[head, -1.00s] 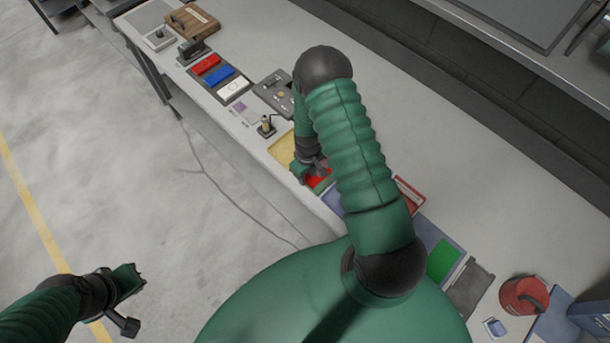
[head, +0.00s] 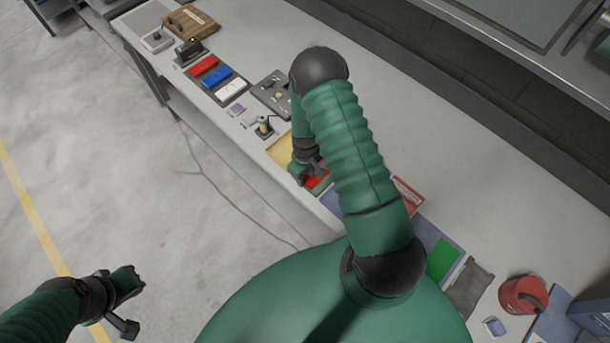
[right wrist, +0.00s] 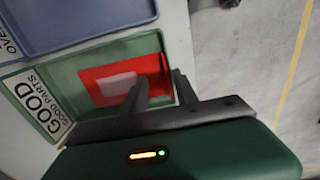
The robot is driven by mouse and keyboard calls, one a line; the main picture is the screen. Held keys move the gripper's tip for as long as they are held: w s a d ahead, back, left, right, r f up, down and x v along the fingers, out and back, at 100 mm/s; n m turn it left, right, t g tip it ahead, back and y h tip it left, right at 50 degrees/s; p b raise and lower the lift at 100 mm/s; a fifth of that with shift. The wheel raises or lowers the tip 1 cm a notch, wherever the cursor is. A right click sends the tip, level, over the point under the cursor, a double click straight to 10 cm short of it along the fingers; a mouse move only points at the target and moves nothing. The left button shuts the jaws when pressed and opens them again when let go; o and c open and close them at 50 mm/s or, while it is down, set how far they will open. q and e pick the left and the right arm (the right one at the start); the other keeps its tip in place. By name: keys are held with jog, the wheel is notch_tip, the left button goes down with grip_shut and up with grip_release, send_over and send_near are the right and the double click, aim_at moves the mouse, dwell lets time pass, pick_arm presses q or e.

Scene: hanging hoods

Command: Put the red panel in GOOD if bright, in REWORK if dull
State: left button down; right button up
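The red panel (right wrist: 112,82) lies in the green tray labelled GOOD (right wrist: 72,90) in the right wrist view, with a pale bright patch on its face. It shows partly in the head view (head: 317,183). My right gripper (right wrist: 158,76) is over the panel's right part, its two fingers apart; I see no grip on the panel. In the head view my right gripper (head: 311,170) is low over the tray, partly hidden by my arm. My left gripper (head: 130,285) is away from the bench over the floor; its finger gap is unclear. No REWORK label is readable.
A yellow tray (head: 279,149) and a blue tray (right wrist: 70,22) flank the green one. Red, blue and white blocks (head: 217,78) sit in a dark holder farther left. A green panel (head: 442,260) and red canister (head: 522,294) are at the right.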

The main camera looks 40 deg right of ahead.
dwell(0.3)
jog(key=shift+r, duration=0.15)
notch_tip(320, 180, up, 17)
jog(key=b, duration=0.3)
jog(key=s+a+f+t+b, duration=0.1)
jog(key=s+a+b, duration=0.2)
jog(key=a, duration=0.3)
jog(key=s+a+f+t+b, duration=0.1)
jog(key=s+a+b, duration=0.1)
jog(key=a+b, duration=0.3)
jog(key=shift+s+a+f+m, duration=0.25)
jog(key=shift+s+a+m, duration=0.15)
jog(key=shift+a, duration=0.4)
jog(key=shift+a, duration=0.1)
